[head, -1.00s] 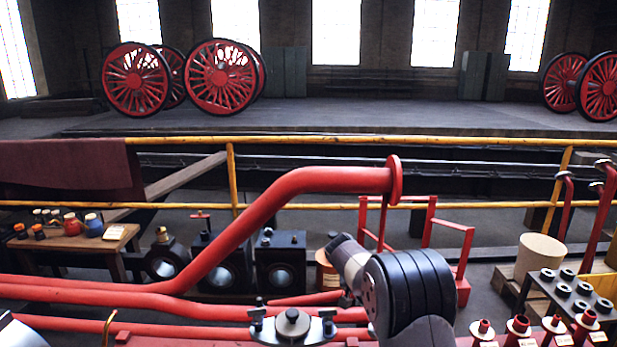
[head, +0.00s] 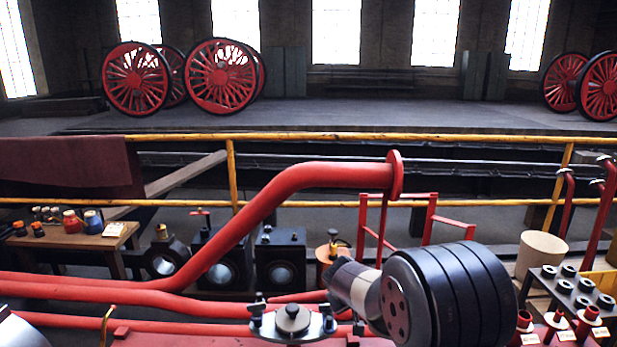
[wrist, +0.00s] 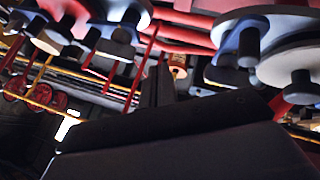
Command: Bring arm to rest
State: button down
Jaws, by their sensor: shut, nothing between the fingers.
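My arm shows in the head view as a pale grey link (head: 355,290) and a black ribbed joint (head: 455,290) at the lower right, above the red pipework. My gripper (wrist: 158,76) shows in the wrist view as a dark housing across the bottom with narrow dark fingers close together. It is shut and empty.
A large red pipe (head: 270,195) with a flange rises left of my arm. Red flanged stubs (head: 590,316) stand at right. A yellow railing (head: 400,138) crosses behind; a small table (head: 90,240) stands left.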

jog(key=shift+v, duration=1.25)
